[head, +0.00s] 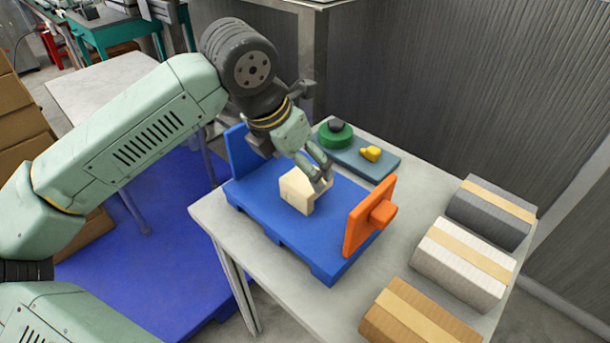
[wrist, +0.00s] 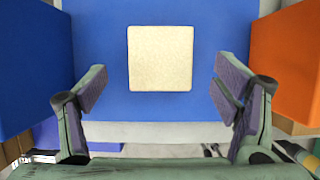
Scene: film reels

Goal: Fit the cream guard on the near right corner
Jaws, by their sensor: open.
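A cream block (head: 298,192), the only cream piece I can take for the guard, rests on the blue base (head: 255,213) of a fixture. It lies between an upright blue plate (head: 243,150) and an upright orange plate (head: 364,216). In the wrist view its square cream face (wrist: 160,58) shows between my fingers, apart from both. My gripper (head: 318,172) is open over the block; it also shows in the wrist view (wrist: 160,92). In the head view the fingers overlap the block's upper right part, so I cannot tell their height over it.
The fixture stands on a grey table (head: 222,213). Behind it is a slate board (head: 378,158) with a green round part (head: 336,139) and a yellow piece (head: 370,153). Grey (head: 480,222), white (head: 450,272) and brown (head: 400,325) banded blocks line the right side.

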